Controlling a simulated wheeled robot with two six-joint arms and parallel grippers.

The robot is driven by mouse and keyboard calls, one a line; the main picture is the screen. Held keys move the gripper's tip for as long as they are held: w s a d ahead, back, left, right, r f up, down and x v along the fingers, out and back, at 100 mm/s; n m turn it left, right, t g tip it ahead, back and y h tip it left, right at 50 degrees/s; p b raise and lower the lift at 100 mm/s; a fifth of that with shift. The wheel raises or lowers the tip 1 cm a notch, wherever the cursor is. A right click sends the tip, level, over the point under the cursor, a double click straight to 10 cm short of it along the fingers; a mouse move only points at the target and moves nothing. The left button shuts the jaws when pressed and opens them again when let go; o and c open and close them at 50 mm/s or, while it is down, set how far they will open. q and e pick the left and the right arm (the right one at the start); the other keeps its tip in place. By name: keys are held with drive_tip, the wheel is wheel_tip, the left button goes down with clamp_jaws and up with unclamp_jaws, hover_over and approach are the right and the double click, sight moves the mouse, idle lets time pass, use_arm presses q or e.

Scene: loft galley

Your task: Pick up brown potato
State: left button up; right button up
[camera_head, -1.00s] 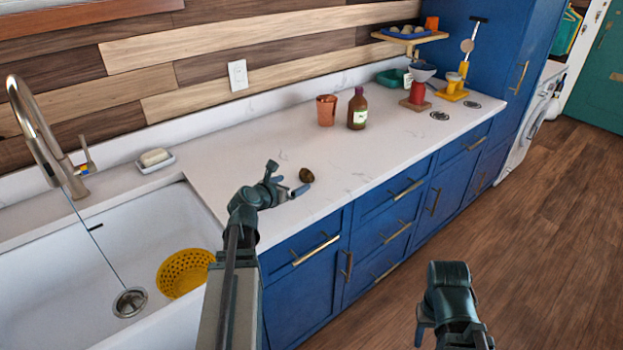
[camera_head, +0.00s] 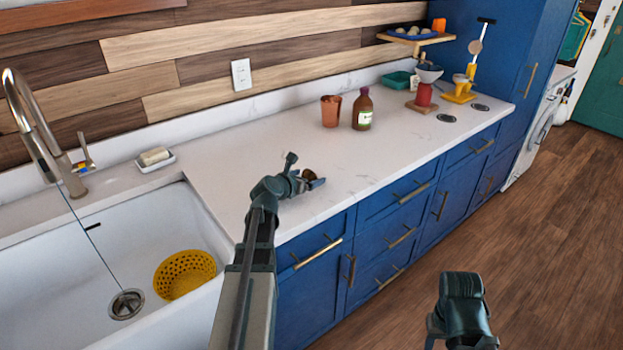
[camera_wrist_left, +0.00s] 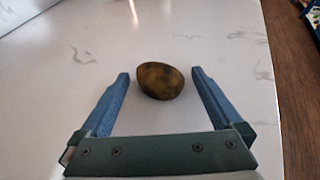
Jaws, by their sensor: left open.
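The brown potato (camera_head: 309,174) lies on the white countertop, partly hidden by my left gripper in the head view. In the left wrist view the potato (camera_wrist_left: 160,81) sits between the tips of the two blue fingers, a little towards their far end, with a gap on each side. My left gripper (camera_head: 306,177) is open and low over the counter; its fingers also show in the left wrist view (camera_wrist_left: 161,88). My right gripper (camera_head: 460,335) hangs over the floor at the lower right; its fingers are mostly cut off by the frame edge.
A copper cup (camera_head: 330,111) and a brown bottle (camera_head: 363,110) stand behind the potato. The sink with a yellow colander (camera_head: 185,274) is at the left, with a soap dish (camera_head: 155,160) behind it. The counter (camera_head: 235,150) around the potato is clear.

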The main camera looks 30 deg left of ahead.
use_arm(q)
drive_tip(key=c, duration=1.3)
drive_tip(key=shift+r, duration=0.15)
